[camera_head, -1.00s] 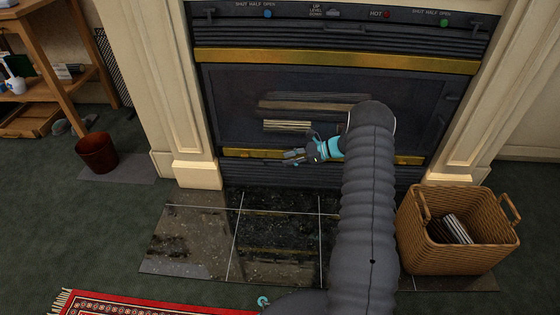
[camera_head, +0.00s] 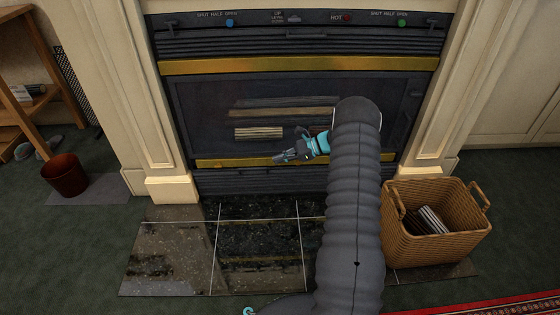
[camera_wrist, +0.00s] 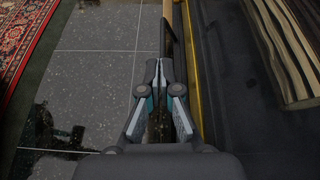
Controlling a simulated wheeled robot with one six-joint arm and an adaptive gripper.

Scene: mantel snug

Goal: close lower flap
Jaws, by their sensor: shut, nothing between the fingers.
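The lower flap (camera_head: 240,182) is the dark slatted panel under the lower brass strip (camera_head: 220,162) of the fireplace. It shows below the glass front, partly hidden by my arm; I cannot tell for sure how far it stands open. My gripper (camera_head: 282,157) is in front of the lower part of the fireplace, near the brass strip, pointing left. In the wrist view my gripper (camera_wrist: 160,72) has its fingertips together, with nothing held. There the brass strip (camera_wrist: 192,75) runs along its right side, and a thin dark bar with a brownish end lies just beyond the fingertips.
The tiled black hearth (camera_head: 165,260) lies below. A wicker basket (camera_head: 435,245) with a striped item stands at its right. A dark red pot (camera_head: 65,176) and a wooden shelf (camera_head: 25,95) are at the left. A log (camera_head: 258,133) sits behind the firebox front.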

